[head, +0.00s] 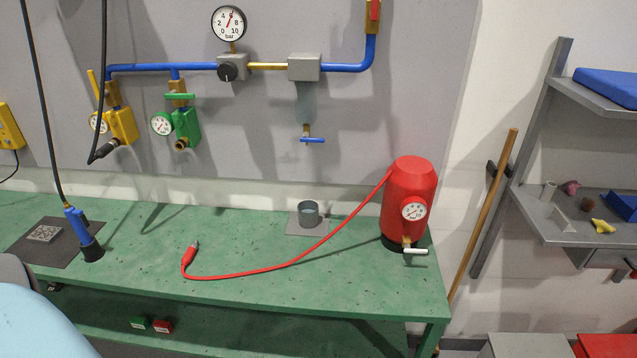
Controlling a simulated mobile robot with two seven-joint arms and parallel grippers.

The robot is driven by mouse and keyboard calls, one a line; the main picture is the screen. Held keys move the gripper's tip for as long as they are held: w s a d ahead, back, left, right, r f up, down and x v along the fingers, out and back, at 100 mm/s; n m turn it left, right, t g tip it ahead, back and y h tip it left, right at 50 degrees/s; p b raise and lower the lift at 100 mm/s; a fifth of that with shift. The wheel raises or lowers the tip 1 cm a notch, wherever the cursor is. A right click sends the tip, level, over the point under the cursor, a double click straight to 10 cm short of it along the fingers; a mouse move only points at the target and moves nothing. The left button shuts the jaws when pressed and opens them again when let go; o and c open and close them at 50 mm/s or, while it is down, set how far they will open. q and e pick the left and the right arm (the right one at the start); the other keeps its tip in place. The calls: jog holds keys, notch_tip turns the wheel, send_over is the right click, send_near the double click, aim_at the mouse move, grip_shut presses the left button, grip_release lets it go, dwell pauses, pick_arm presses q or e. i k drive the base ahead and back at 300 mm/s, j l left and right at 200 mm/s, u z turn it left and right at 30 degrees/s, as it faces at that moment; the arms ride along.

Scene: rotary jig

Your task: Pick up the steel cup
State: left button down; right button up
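The steel cup (308,217) is a small grey open-topped cylinder. It stands upright toward the back of the green workbench (330,285), below the blue-handled valve on the wall. It rests on a thin grey square plate (293,226). Something light and bluish shows inside its rim; I cannot tell what. Neither of my grippers is in the head view.
A red tank (410,196) with a gauge stands right of the cup. Its red hose (275,267) curves across the bench in front of the cup to a loose end. A blue tool (77,224) on a cable stands at the left. Shelves (560,222) are at right.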

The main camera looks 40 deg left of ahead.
aim_at(308, 210)
jog(key=u, duration=1.25)
jog(key=j+z, duration=0.2)
jog(key=j, duration=1.55)
